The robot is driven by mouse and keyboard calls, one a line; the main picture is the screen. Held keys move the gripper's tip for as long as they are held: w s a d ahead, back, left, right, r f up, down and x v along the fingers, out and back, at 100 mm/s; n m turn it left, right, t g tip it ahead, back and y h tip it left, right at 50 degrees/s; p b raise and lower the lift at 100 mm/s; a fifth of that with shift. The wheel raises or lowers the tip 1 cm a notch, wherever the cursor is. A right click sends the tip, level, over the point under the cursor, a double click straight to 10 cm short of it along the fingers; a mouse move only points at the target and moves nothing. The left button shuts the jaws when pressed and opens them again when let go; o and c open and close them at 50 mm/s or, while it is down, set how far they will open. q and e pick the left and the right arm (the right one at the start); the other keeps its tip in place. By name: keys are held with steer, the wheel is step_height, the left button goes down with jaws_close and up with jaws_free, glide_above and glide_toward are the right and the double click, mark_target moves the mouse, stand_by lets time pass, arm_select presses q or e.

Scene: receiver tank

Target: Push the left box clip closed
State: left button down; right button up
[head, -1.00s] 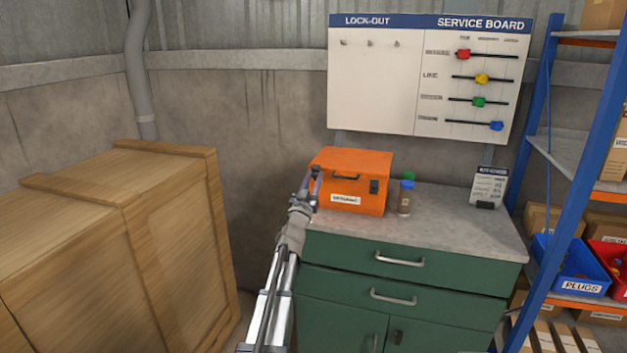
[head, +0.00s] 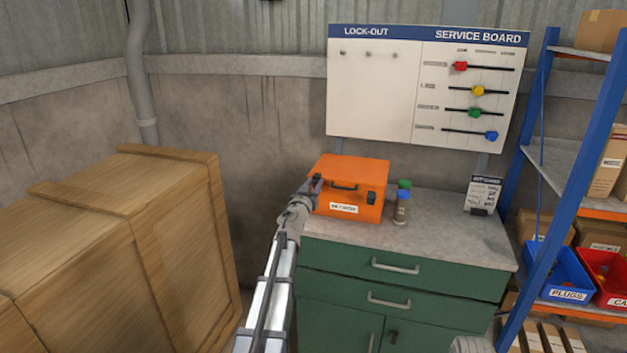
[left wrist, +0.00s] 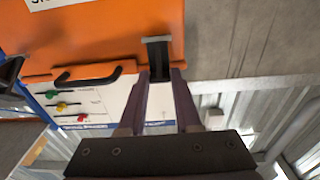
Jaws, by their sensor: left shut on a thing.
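The orange box (head: 352,203) stands on the grey top of the green cabinet, with its lid down. Its black handle (head: 343,187) and dark right clip (head: 371,198) show on the front. My left gripper (head: 316,184) is at the box's front left corner and hides the left clip in the head view. In the left wrist view the dark left clip (left wrist: 158,58) lies between the fingertips of my left gripper (left wrist: 159,76), which is shut on it. I cannot tell whether the clip is fully closed. My right gripper is not in view.
A small jar with a blue cap (head: 401,208) stands right of the box, with a green-capped item behind it. A card stand (head: 483,194) is farther right. A wooden crate (head: 120,250) fills the left. A blue-framed shelf (head: 540,180) stands right.

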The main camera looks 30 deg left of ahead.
arm_select(q)
steer(key=shift+w+r+g+p, duration=0.25)
steer(key=shift+g+p, duration=0.45)
steer(key=shift+p, duration=0.5)
steer(key=c, duration=0.6)
jaws_free()
steer(key=v, duration=0.7)
steer(key=shift+s, duration=0.35)
